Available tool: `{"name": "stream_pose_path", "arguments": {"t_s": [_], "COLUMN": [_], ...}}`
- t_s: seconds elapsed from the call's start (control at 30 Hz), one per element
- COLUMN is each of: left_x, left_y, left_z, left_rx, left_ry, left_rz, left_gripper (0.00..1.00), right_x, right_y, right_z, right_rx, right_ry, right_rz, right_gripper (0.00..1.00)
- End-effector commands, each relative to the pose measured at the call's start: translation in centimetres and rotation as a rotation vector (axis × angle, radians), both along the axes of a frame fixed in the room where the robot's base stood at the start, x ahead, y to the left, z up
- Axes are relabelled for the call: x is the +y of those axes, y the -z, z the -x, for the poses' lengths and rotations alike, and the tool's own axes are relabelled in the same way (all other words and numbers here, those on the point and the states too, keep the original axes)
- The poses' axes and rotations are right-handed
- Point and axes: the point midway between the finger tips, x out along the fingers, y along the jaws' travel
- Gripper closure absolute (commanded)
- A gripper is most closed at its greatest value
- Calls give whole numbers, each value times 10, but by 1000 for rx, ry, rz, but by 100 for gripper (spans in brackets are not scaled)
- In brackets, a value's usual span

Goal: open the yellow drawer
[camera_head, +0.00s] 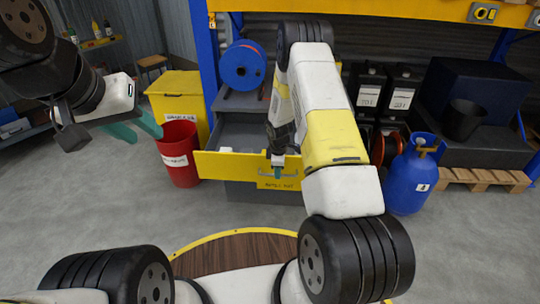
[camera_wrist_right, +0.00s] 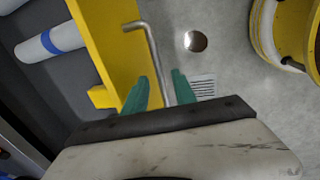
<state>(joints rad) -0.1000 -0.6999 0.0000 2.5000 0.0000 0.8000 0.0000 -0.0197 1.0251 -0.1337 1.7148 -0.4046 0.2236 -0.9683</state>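The yellow drawer (camera_head: 225,165) stands pulled out from its grey cabinet, with its grey interior showing. Its front also shows in the right wrist view (camera_wrist_right: 106,42). A metal bar handle (camera_wrist_right: 152,50) is on the front. My right gripper (camera_head: 278,172) is at the handle. In the right wrist view its green fingers (camera_wrist_right: 160,80) stand apart on either side of the bar, with gaps showing. My left gripper (camera_head: 148,132) is raised at the left, away from the drawer, its green fingers apart and empty. My right arm hides part of the drawer.
A red bucket (camera_head: 179,152) and yellow bin (camera_head: 176,98) stand left of the drawer. A blue gas cylinder (camera_head: 412,178) stands right, near a wooden pallet (camera_head: 475,177). A blue reel (camera_head: 243,66) sits above. A white tube with a blue band (camera_wrist_right: 50,42) lies inside the drawer.

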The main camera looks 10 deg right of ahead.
Motion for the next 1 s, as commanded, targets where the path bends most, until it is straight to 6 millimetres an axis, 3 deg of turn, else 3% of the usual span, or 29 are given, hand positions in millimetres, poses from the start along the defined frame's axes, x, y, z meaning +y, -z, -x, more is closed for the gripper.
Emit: {"name": "stream_pose_path", "arguments": {"t_s": [0.1, 0.33, 0.9, 1.0], "left_x": [0, 0, 0, 0], "left_y": [0, 0, 0, 0], "left_z": [0, 0, 0, 0], "left_rx": [0, 0, 0, 0], "left_ry": [0, 0, 0, 0], "left_rz": [0, 0, 0, 0], "left_gripper": [64, 64, 64, 64], "right_x": [1, 3, 4, 4], "right_y": [-23, -56, -66, -80], "right_z": [3, 9, 12, 11], "right_rx": [-4, -4, -2, -13], "right_ry": [0, 0, 2, 26], "right_rz": [-1, -1, -1, -7], "right_gripper": [68, 68, 68, 68]}}
